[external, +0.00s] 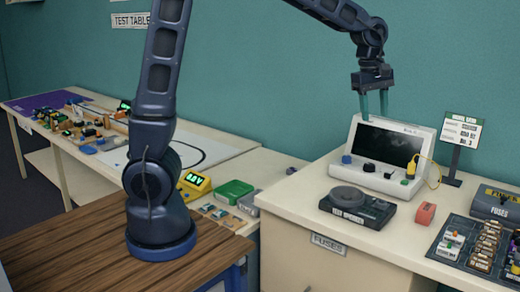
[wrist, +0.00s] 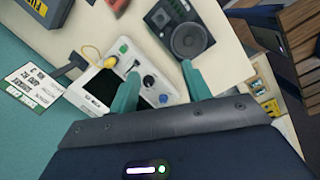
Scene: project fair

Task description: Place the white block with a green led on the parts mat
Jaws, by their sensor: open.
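Small white blocks with coloured tops (external: 449,246) stand at the left end of the dark parts tray at right; one top looks green, another red. They are too small to be sure which carries a green led. A purple mat (external: 38,104) lies at the far end of the left table, partly covered by small parts. No white block with a green led is clear in the wrist view.
The instrument (external: 355,150) has knobs and a yellow probe. A black device with a round top (external: 357,205), a red block (external: 426,213), a sign on a post (external: 462,130) and a fuse box (external: 496,203) stand near it. The left table holds a yellow meter (external: 194,184) and a green box (external: 233,191).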

